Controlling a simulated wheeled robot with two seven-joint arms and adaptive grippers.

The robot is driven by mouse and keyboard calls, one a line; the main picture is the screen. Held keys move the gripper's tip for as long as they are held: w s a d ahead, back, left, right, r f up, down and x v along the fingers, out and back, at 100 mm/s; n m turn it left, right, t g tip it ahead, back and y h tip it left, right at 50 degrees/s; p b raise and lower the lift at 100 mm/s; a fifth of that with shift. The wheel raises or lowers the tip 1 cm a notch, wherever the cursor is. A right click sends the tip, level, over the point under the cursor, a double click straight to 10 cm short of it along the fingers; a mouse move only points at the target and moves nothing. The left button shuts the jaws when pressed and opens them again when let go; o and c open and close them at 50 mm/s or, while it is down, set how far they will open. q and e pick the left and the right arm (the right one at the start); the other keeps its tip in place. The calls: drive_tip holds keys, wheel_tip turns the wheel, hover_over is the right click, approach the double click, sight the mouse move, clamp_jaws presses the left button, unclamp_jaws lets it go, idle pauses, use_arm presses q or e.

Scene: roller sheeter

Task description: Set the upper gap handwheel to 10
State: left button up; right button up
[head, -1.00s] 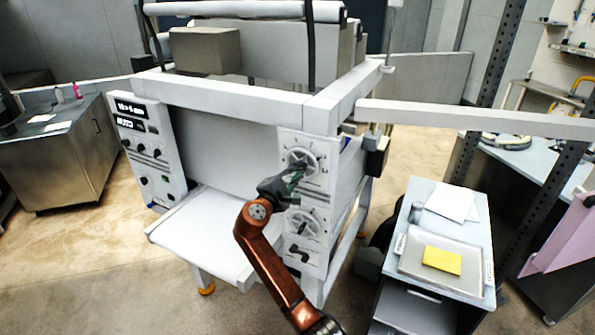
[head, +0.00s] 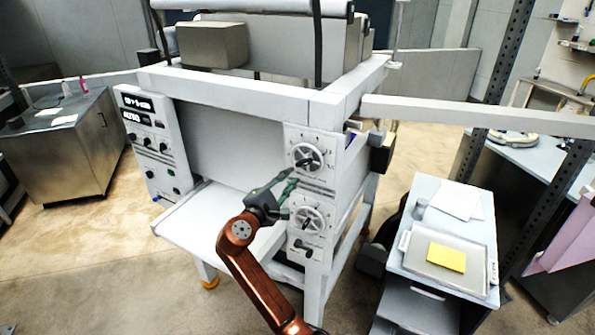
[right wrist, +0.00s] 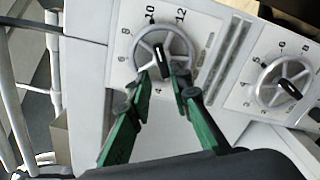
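The upper gap handwheel (head: 306,157) is a pale spoked wheel with a black knob, on the right front panel of the sheeter. In the right wrist view the handwheel (right wrist: 147,45) has a number scale around it that includes 6, 8, 10 and 12. Its black knob (right wrist: 160,60) lies near the hub; I cannot tell the exact setting. My right gripper (head: 291,193) is below and left of the wheel, fingers apart and empty. In the right wrist view its green fingers (right wrist: 162,76) overlap the wheel's lower part; contact is unclear. My left gripper is not in view.
A similar lower handwheel (head: 308,220) sits just beneath, close to my fingers. A control panel (head: 152,143) with displays too blurred to read is on the left. A white shelf (head: 205,225) juts out in front. A cart (head: 425,190) with a yellow block (head: 446,257) stands right.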

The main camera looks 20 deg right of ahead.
drive_tip(key=v, duration=0.3)
drive_tip(key=shift+s+a, duration=0.15)
idle(0.5)
